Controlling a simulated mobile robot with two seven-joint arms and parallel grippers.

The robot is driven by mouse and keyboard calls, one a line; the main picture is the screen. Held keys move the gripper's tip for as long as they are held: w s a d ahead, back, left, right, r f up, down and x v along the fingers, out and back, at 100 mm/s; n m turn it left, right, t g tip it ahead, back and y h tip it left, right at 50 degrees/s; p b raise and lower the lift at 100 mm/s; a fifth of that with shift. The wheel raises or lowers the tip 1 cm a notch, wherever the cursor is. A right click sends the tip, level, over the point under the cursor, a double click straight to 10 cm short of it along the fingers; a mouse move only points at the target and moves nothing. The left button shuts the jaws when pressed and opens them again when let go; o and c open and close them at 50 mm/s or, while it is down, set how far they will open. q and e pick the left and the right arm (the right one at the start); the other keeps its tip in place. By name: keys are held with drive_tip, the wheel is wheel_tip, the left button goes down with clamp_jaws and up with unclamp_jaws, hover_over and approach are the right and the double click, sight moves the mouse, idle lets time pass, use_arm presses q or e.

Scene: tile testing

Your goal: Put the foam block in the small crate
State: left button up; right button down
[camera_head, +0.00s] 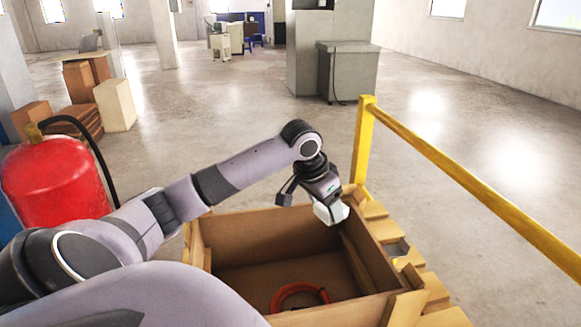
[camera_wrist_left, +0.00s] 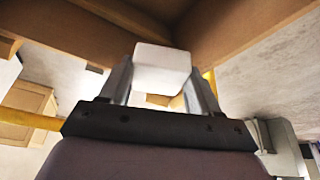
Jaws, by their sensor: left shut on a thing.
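The white foam block (camera_head: 331,213) is held in my left gripper (camera_head: 322,200) above the back right part of the wooden crate (camera_head: 255,235). In the left wrist view the foam block (camera_wrist_left: 162,68) sits between the two fingers of my left gripper (camera_wrist_left: 162,85), which are shut on it. The crate's open top faces up, and my left arm hides its near left part. My right gripper is not in view.
A red-orange ring-shaped object (camera_head: 298,294) lies inside the crate. A yellow rail (camera_head: 470,190) with a post runs along the right. A red fire extinguisher (camera_head: 55,180) and several boxes (camera_head: 116,104) stand at left. Open floor lies behind.

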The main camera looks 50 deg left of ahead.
sight(325, 270)
use_arm(q)
drive_tip(key=shift+w+a+f, duration=0.15)
drive_tip(key=shift+w+a, duration=0.1)
drive_tip(key=shift+w, duration=0.05)
wheel_tip(325, 270, down, 20)
drive_tip(key=shift+r+b, duration=0.15)
drive_tip(key=shift+b, duration=0.65)
drive_tip(key=o, duration=1)
drive_tip(key=p+v, duration=0.1)
drive_tip(key=v, duration=1.1)
drive_tip(key=shift+p, duration=0.35)
drive_tip(key=shift+s, duration=0.15)
